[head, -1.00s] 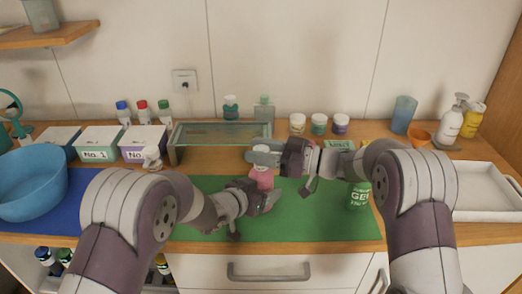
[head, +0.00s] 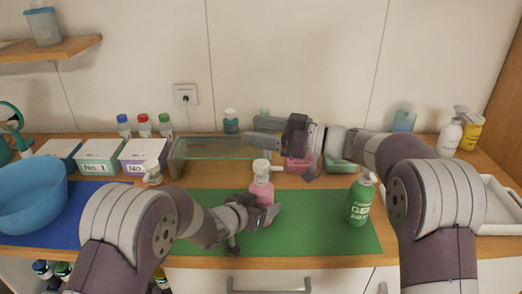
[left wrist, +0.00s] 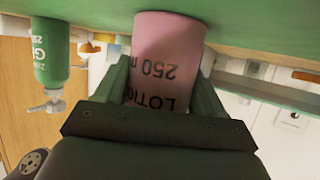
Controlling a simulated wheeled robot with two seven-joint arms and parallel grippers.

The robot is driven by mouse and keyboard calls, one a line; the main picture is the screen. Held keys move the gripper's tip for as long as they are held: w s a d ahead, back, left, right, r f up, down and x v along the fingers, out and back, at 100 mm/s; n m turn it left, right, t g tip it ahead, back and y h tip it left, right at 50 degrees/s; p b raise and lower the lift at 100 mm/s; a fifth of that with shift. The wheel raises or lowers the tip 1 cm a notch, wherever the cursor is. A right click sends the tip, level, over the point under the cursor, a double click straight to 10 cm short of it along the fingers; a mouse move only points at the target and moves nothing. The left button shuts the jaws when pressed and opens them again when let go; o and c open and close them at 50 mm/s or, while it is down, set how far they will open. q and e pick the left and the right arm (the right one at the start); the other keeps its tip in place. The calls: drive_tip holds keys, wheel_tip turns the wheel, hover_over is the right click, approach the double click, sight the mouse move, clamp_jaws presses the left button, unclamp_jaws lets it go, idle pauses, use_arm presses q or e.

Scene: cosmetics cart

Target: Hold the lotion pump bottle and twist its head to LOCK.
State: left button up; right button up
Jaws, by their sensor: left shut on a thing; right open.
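The pink lotion pump bottle (head: 262,187) stands upright on the green mat (head: 310,232), with its white pump head (head: 261,166) on top. My left gripper (head: 262,208) is shut on the lower body of the bottle. In the left wrist view the pink bottle (left wrist: 168,60) sits between the fingers, its "LOTION 250" print upside down; its head is out of that view. My right gripper (head: 262,131) is open and empty, above and behind the bottle, in front of the glass box. The pump head is clear of it.
A green gel pump bottle (head: 359,203) stands on the mat to the right; it also shows in the left wrist view (left wrist: 50,55). A glass box (head: 210,158) is behind. A blue bowl (head: 30,205) is left, a white tray (head: 490,215) right.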

drive_tip(key=shift+r, duration=0.4)
use_arm(q)
drive_tip(key=o, duration=1.3)
drive_tip(key=shift+o, duration=0.2)
